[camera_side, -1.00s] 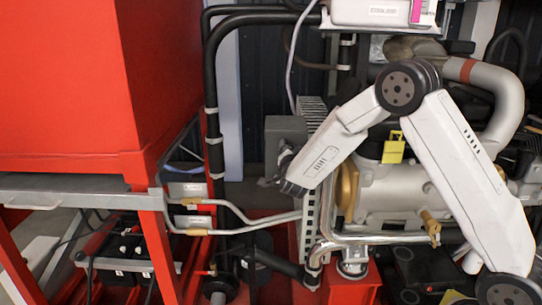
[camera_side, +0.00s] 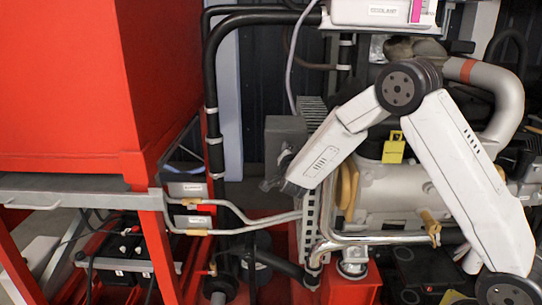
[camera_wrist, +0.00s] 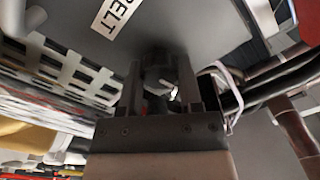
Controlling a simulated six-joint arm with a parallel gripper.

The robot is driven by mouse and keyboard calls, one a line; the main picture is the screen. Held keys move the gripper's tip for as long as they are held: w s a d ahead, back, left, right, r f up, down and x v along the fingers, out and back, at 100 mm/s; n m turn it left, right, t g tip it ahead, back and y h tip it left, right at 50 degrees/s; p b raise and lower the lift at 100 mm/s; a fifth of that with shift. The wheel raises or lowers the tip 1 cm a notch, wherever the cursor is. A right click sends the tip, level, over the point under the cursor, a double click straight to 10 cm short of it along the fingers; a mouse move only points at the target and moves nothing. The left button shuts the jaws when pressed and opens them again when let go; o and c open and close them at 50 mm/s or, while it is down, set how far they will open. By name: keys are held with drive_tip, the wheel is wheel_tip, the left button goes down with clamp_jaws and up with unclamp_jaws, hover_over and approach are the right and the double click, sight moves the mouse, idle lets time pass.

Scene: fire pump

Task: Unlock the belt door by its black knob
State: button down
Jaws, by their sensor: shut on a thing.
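The belt door is a grey panel with a white label reading BELT, seen upside down and close up in the wrist view (camera_wrist: 200,22). In the side view the grey box (camera_side: 284,128) stands left of the perforated metal strip. The black knob (camera_wrist: 158,62) sits on the door's face between my two fingers in the wrist view. My gripper (camera_wrist: 160,80) is shut on the knob, one finger on each side. In the side view my gripper (camera_side: 270,184) is small and dark at the box's lower front, and the knob cannot be made out there.
A perforated metal guard (camera_wrist: 75,68) lies close on the left in the wrist view. Black hoses (camera_wrist: 265,92) run on the right. In the side view a large red tank (camera_side: 70,80) and metal pipes (camera_side: 240,215) stand left of and below my gripper.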

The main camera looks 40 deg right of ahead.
drive_tip(key=n, duration=0.4)
drive_tip(key=shift+n, duration=0.3)
drive_tip(key=n, duration=0.8)
drive_tip(key=shift+a+n, duration=0.1)
drive_tip(key=shift+n, duration=2.1)
drive_tip(key=shift+c, duration=1.3)
unclamp_jaws()
